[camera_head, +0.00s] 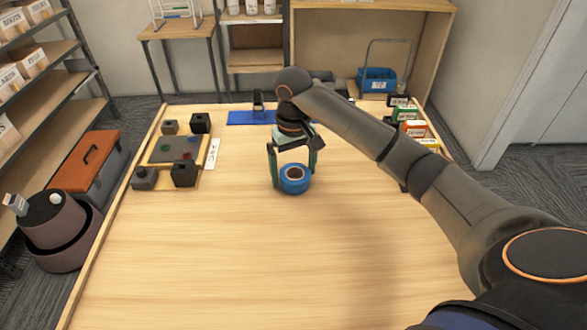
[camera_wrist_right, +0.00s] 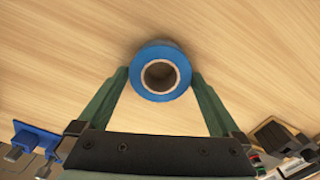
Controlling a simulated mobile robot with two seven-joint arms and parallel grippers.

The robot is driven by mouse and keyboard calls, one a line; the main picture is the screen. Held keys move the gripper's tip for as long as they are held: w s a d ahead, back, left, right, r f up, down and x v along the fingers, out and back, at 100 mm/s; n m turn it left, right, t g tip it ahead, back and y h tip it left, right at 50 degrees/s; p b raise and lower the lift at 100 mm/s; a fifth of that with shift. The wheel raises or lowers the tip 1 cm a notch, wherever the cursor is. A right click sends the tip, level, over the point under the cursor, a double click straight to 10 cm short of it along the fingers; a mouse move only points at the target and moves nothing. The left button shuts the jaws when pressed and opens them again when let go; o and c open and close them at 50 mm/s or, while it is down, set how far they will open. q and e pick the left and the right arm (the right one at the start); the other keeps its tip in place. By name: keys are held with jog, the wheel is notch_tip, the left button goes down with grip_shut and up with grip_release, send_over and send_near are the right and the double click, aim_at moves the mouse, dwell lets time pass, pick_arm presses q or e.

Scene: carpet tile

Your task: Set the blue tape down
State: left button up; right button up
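The blue tape (camera_head: 294,186) is a roll with a pale core and a dark hole. It is near the middle of the wooden table (camera_head: 240,260), hole facing up. My right gripper (camera_head: 294,177) points down over it, one green finger on each side. In the right wrist view the tape (camera_wrist_right: 161,52) sits between the fingertips of the gripper (camera_wrist_right: 160,74), which appear to touch its sides. The tape is at or just above the tabletop; any small gap beneath is hidden. My left gripper is not in view.
A wooden tray (camera_head: 152,158) with black and grey blocks is at the table's left back. A blue mat (camera_head: 240,118) lies at the back edge. Small coloured boxes (camera_head: 414,128) line the right back. The front and left middle of the table are clear.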

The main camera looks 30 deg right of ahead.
notch_tip(320, 180, up, 12)
jog(key=p, duration=0.3)
dwell(0.6)
